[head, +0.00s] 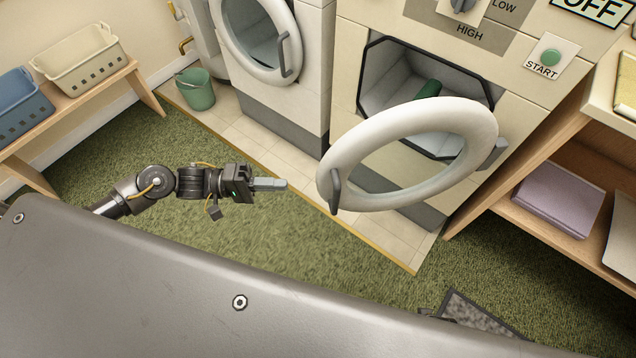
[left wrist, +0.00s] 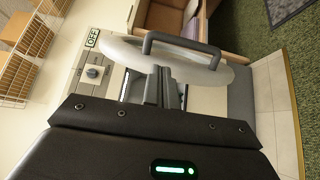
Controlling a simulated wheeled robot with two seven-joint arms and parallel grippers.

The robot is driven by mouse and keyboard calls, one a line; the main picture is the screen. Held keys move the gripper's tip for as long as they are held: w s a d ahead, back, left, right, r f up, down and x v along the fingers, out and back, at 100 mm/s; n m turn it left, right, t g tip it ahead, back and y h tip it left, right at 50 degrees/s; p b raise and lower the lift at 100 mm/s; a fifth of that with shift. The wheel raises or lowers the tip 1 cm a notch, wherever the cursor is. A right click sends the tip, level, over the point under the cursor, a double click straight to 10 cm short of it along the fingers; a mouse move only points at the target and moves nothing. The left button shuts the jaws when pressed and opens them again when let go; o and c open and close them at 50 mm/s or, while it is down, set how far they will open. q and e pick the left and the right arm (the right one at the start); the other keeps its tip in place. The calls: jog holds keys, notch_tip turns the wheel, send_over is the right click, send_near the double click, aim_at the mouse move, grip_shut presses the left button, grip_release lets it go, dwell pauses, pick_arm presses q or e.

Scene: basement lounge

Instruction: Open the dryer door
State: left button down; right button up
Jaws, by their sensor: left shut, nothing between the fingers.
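The dryer (head: 520,90) has a START button, and its round white door (head: 345,135) stands swung out from the opening, hinged on the right. A dark handle (head: 335,191) sits on the door's left rim. Something dark green (head: 428,90) shows inside the drum. My left gripper (head: 285,184) is shut and empty, left of the door handle and apart from it. In the left wrist view the gripper (left wrist: 165,85) points toward the door (left wrist: 135,52) and its handle (left wrist: 180,45). My right gripper is not in view.
A washer with a round door (head: 262,40) stands left of the dryer, with a green bucket (head: 195,90) beside it. A bench with baskets (head: 80,58) is at the left. Green carpet is clear in front.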

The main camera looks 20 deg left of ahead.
aim_at(319, 186)
pick_arm(q)
jog(key=x, duration=1)
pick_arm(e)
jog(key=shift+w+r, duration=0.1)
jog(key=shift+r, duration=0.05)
